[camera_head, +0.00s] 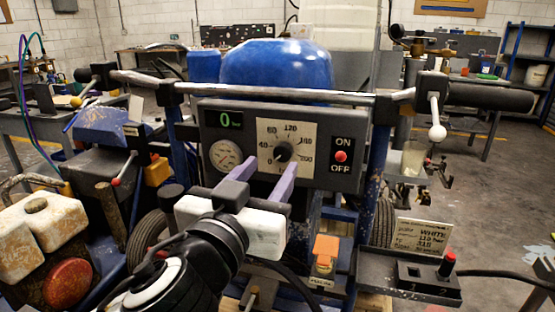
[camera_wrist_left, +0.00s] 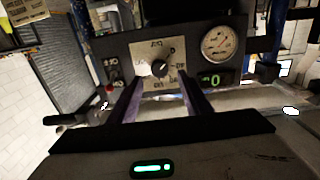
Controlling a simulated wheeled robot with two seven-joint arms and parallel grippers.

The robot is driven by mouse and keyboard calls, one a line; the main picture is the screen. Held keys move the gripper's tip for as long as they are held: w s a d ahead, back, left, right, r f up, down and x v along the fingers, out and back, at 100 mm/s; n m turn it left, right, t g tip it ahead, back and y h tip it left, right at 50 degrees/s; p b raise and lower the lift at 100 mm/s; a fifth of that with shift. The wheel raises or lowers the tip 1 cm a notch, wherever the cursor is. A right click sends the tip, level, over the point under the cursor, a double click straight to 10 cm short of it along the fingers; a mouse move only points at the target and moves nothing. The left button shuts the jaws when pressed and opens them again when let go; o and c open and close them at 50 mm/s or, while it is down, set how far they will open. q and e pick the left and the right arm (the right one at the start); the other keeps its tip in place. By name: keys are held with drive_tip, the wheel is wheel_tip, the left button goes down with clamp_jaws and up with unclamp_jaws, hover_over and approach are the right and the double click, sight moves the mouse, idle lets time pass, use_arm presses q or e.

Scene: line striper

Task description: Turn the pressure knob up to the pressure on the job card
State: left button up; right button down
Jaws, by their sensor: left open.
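The pressure knob (camera_head: 283,152) is a small black knob on a pale numbered dial plate (camera_head: 302,132), on the grey control panel (camera_head: 355,130). In the left wrist view the knob (camera_wrist_left: 159,68) appears upside down near the top centre. My left gripper (camera_head: 272,167) is open, its two purple fingers pointing at the dial, with the tips apart just below and either side of the knob. I cannot tell whether they touch the panel. The knob's pointer is too small to read. My right gripper is not in view.
A green display (camera_head: 224,119) reads 0, beside a round gauge (camera_head: 226,155). A red ON/OFF button (camera_head: 341,156) sits right of the dial. The handlebar (camera_head: 260,92) crosses above the panel. A box with a red-topped lever (camera_head: 447,264) stands lower right.

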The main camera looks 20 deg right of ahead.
sight(282, 155)
use_arm(q)
drive_tip(key=x, duration=0.5)
drive_tip(key=c, duration=1.1)
